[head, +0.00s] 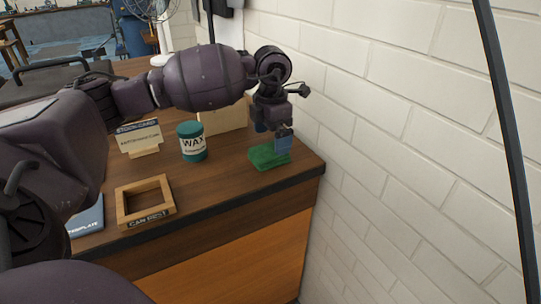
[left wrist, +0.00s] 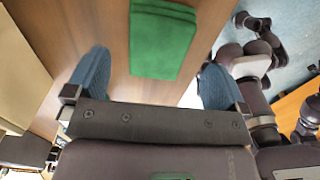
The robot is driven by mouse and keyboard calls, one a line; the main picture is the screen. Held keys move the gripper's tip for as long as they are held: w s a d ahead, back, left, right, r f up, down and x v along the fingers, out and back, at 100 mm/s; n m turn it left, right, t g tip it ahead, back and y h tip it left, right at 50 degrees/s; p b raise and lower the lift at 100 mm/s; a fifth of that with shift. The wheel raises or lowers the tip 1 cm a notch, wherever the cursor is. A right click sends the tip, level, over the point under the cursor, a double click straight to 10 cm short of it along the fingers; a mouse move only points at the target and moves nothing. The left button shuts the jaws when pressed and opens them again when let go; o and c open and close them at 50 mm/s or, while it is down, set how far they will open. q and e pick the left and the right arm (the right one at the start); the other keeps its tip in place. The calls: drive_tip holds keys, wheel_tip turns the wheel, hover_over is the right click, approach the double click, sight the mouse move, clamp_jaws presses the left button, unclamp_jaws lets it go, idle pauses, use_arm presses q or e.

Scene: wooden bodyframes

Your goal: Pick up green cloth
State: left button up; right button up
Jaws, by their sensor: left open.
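The green cloth (head: 266,157) lies folded on the wooden counter near its right end. In the left wrist view the cloth (left wrist: 163,40) shows as a flat green rectangle ahead of and between my fingers. My left gripper (head: 284,143) is above the cloth in the head view, its blue fingers pointing down. In the left wrist view my left gripper (left wrist: 152,82) is open with its blue fingers wide apart and nothing between them. Whether the fingertips touch the cloth cannot be told. My right gripper is not clearly seen.
On the counter (head: 215,195) stand a green wax tin (head: 191,141), a stock card on a stand (head: 139,138), a wooden frame (head: 145,202) and a beige box (head: 224,118). A blue plate-like item (head: 87,217) lies at the left. A white brick wall (head: 400,130) borders the right.

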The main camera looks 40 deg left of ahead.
sight(271, 149)
use_arm(q)
wheel_tip(271, 149, down, 5)
drive_tip(key=shift+w+a+f+b, duration=0.1)
drive_tip(key=shift+a+b, duration=0.05)
drive_tip(key=shift+b, duration=0.35)
drive_tip(key=shift+c, duration=0.8)
drive_tip(key=c, duration=0.8)
drive_tip(key=shift+o, duration=0.2)
drive_tip(key=shift+r, duration=0.65)
wheel_tip(271, 149, up, 18)
drive_tip(key=p, duration=0.2)
drive_tip(key=shift+f+p, duration=0.15)
drive_tip(key=shift+p, duration=0.2)
drive_tip(key=shift+r, duration=0.6)
